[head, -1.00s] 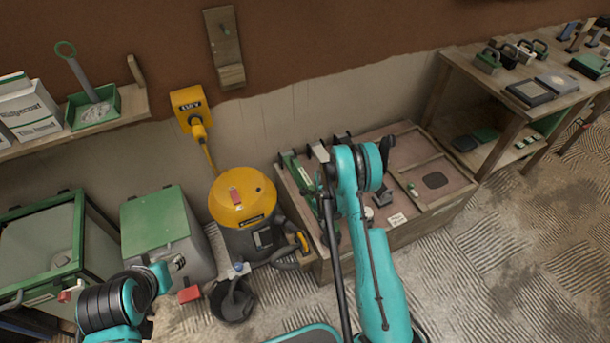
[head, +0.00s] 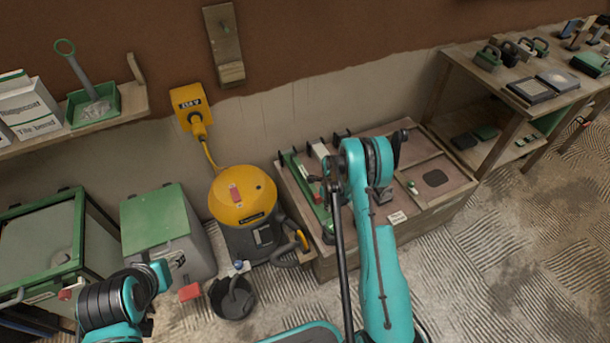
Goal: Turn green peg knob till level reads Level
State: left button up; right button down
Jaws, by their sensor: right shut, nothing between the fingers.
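A small green peg knob (head: 411,185) stands on the right part of the wooden bench (head: 440,200). A long green bar (head: 307,190) lies along the bench's left side; I cannot tell whether it is the level, and no reading can be made out. My right gripper (head: 326,186) is dark and partly hidden by my teal right arm. It is shut and empty over the left part of the bench, apart from the peg knob. My left arm shows at the lower left; its gripper does not show clearly.
A yellow-topped vacuum (head: 243,200) stands close left of the bench, with a black bucket (head: 233,298) in front. A green-lidded bin (head: 158,222) is further left. A wooden table (head: 480,70) with tools is at the upper right. The floor at the right is clear.

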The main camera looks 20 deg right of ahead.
aim_at(332, 230)
notch_tip(332, 230, down, 4)
jog(key=shift+r+b, duration=0.15)
jog(key=shift+b, duration=0.4)
jog(key=shift+f, duration=1.15)
jog(key=shift+s+a, duration=0.55)
jog(key=shift+a, duration=0.3)
jog(key=shift+s+a, duration=0.25)
jog(key=shift+a, duration=0.05)
jog(key=shift+s+a, duration=0.1)
jog(key=shift+s, duration=0.1)
jog(key=shift+w+a, duration=0.1)
jog(key=shift+a, duration=0.05)
